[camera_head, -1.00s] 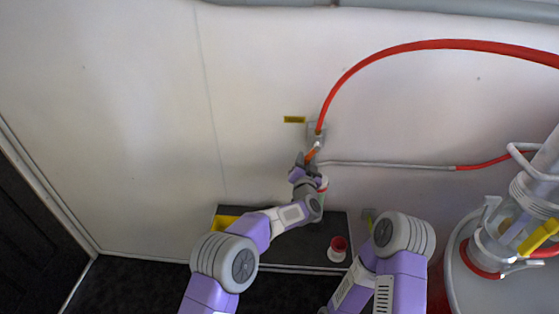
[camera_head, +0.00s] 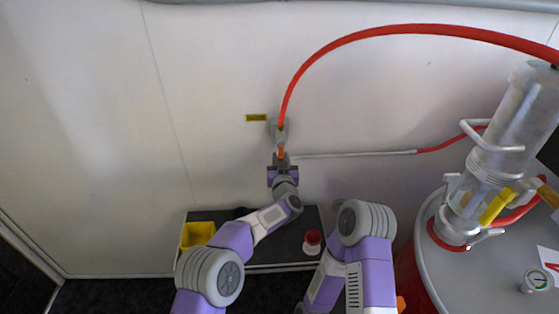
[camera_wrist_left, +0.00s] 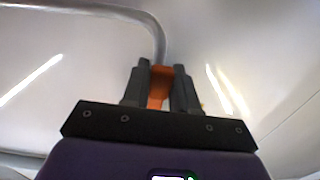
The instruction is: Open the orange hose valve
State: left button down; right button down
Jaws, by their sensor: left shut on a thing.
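The orange hose valve handle (camera_head: 281,152) is a small orange piece on the wall fitting, below the end of the red hose. My left gripper (camera_head: 281,161) reaches up to it from below. In the left wrist view the orange handle (camera_wrist_left: 158,88) stands between the two dark fingers of the left gripper (camera_wrist_left: 160,92), which are shut on it. The handle points downward from the fitting in the head view. My right arm shows at the lower middle of the head view, but its gripper is out of sight.
A red hose (camera_head: 400,30) arcs from the fitting to the right. A grey pipe (camera_head: 360,154) runs along the wall beside the handle. Below are a dark shelf (camera_head: 262,250), a yellow bin (camera_head: 197,234) and a red-and-white cup (camera_head: 312,242). A large tank (camera_head: 480,270) stands at right.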

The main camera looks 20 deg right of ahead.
pick_arm(q)
jog(key=c, duration=1)
grip_release()
jog(key=shift+o, duration=0.2)
jog(key=p+v, duration=0.1)
jog(key=v, duration=0.6)
jog(key=shift+s, duration=0.3)
